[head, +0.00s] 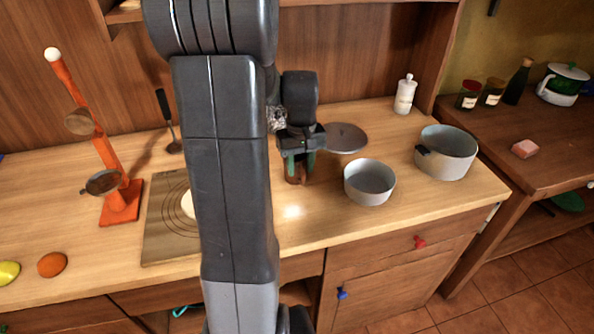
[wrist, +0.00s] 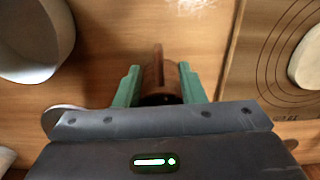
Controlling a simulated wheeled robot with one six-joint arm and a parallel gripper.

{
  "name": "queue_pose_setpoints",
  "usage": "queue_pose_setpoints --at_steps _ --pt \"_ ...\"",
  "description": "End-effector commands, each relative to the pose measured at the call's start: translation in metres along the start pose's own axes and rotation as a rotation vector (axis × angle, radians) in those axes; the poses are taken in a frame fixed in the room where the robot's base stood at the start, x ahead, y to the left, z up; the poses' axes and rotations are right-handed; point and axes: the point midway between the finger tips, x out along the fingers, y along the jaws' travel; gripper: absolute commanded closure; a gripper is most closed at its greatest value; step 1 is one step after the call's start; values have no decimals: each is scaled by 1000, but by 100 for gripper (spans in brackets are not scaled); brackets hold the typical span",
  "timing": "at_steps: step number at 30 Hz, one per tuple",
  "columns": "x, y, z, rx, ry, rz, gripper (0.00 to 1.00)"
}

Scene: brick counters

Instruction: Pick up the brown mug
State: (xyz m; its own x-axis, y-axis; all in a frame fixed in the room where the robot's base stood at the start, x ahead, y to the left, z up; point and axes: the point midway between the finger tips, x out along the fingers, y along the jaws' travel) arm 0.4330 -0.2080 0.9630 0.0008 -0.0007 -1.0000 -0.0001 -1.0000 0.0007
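The brown mug (head: 295,174) stands on the wooden counter, mostly hidden under my gripper in the head view. My gripper (head: 298,166) points down over it, with a green finger on either side. In the wrist view the mug (wrist: 158,80) sits between the two green fingers of my gripper (wrist: 159,86), its narrow brown part pointing away from the gripper body. The fingers lie very close to the mug's sides. I cannot tell whether they press on it or whether a small gap is left.
A small grey pot (head: 369,183) stands just right of my gripper, with a round grey lid (head: 345,138) behind it. A larger pot (head: 446,153) is farther right. A board (head: 165,222) lies left, beside an orange stand (head: 120,205). The counter's front centre is clear.

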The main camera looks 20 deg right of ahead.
Motion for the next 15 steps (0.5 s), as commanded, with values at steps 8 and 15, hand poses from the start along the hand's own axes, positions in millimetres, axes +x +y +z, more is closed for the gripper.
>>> queue_pose_setpoints --at_steps 8,15 --pt "41 0 0 0 -2 -1 64" --pt "46 0 0 0 0 0 64"
